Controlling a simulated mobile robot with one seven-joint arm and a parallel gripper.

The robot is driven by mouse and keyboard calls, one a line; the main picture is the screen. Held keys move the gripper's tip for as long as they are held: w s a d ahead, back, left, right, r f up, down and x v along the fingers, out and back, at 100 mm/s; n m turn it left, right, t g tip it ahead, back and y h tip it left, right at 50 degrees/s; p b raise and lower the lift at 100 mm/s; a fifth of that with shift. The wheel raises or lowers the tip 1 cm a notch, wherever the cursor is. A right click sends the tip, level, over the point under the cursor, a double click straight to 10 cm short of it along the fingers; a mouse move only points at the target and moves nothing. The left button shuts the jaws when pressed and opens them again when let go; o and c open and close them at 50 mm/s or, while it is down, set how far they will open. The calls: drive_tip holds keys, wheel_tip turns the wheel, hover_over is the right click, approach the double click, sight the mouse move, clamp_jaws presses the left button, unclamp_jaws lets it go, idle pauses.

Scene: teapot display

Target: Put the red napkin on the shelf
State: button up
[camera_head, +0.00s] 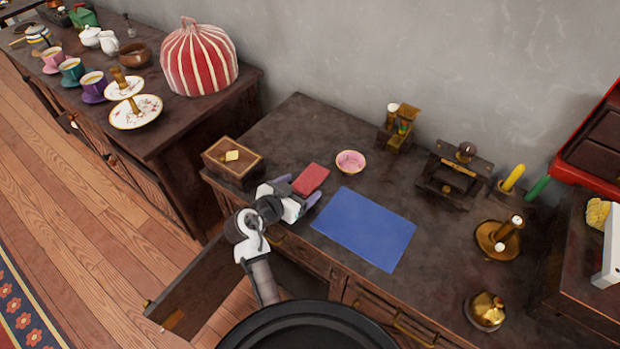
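The red napkin (312,178), a small folded red rectangle, is on or just above the dark wooden cabinet top, left of the blue cloth. My gripper (298,191) is at its near edge, with its two purple fingertips spread apart on either side of that edge. The fingers look open; whether they touch the napkin or the napkin touches the top is hard to tell. A dark wooden unit with a red edge (566,172), possibly the shelf, is partly in view at the right edge.
A blue cloth (365,228), pink bowl (351,162) and wooden box (233,161) lie close by. A brass stand (498,238) and brass bell (487,310) are to the right. The left cabinet (190,118) holds teaware.

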drive_tip(key=c, duration=1)
